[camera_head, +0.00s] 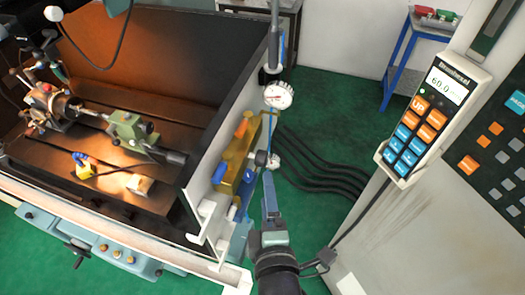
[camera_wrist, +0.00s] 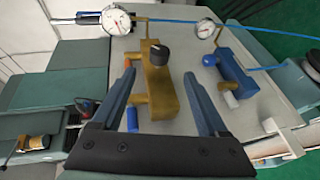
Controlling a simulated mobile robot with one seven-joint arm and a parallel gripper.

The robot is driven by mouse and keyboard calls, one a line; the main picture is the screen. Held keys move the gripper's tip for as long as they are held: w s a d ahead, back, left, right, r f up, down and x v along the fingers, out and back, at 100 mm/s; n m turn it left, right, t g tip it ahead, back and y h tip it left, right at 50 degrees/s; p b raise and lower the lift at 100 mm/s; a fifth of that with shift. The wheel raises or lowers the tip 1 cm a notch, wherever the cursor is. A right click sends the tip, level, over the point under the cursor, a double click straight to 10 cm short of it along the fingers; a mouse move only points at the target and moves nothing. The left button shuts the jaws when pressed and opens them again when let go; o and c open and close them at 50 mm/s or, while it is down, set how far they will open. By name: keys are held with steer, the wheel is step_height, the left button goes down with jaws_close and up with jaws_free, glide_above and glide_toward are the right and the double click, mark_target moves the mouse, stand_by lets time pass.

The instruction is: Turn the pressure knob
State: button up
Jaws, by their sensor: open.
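A black knob (camera_wrist: 160,53) stands on a brass-coloured valve block (camera_wrist: 155,97) in the wrist view. A round white dial gauge (camera_wrist: 116,20) is piped beside that block. My gripper (camera_wrist: 160,74) is open, with its two fingers apart on either side of the brass block in the picture. The black knob shows between and just beyond the fingertips, and nothing is held. I cannot tell the depth between fingers and knob.
A blue valve block (camera_wrist: 230,68) with a second gauge (camera_wrist: 205,28) and blue knob (camera_wrist: 208,60) is to the right. A control pendant (camera_head: 428,115) stands at right in the head view. Black hoses (camera_head: 320,178) lie on the green floor.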

mark_target(263, 165)
steer(key=p+x, duration=0.3)
steer(key=x, duration=0.8)
steer(key=shift+w, duration=0.2)
jaws_close()
